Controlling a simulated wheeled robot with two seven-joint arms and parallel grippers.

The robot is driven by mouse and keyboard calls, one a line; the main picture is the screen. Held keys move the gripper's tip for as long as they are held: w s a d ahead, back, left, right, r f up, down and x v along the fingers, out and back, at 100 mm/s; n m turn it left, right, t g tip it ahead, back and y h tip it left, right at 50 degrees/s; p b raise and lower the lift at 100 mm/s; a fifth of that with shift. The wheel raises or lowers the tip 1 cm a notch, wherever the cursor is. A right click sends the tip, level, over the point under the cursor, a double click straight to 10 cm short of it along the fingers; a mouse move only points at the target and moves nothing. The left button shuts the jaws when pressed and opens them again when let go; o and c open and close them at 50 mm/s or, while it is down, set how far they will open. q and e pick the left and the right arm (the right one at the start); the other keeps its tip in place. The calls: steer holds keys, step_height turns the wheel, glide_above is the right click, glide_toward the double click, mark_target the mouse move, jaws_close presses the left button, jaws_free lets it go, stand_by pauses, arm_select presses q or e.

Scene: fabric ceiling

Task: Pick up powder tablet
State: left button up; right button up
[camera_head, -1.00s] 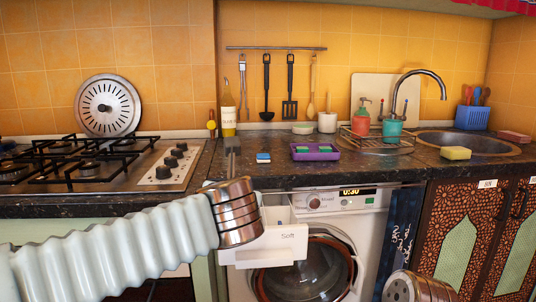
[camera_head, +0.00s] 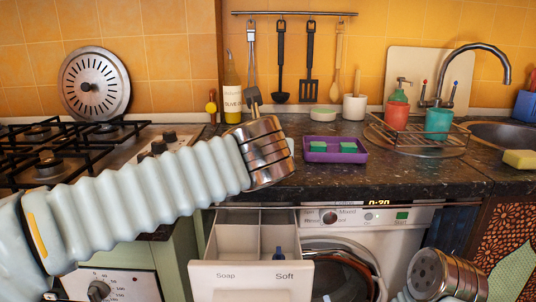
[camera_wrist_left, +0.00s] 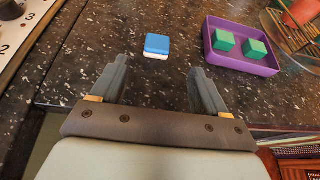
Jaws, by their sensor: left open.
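A blue and white tablet (camera_wrist_left: 157,44) lies on the dark speckled counter in the left wrist view. In the head view it is hidden behind my left arm. Two green blocks (camera_wrist_left: 238,47) sit in a purple tray (camera_wrist_left: 240,65) right of the tablet. My right arm's metal wrist shows at the lower right of the head view, but no fingers are seen.
A gas stove (camera_head: 100,150) is at left. An oil bottle (camera_head: 232,95) and dish rack (camera_head: 418,140) stand behind.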

arm_select(q)
steer(key=x, duration=0.9)
steer(key=shift+w+a+f+p, duration=0.15)
steer(key=shift+w+f+p, duration=0.05)
steer(key=shift+w+p, duration=0.2)
steer(key=shift+s, duration=0.1)
steer(key=c, duration=1)
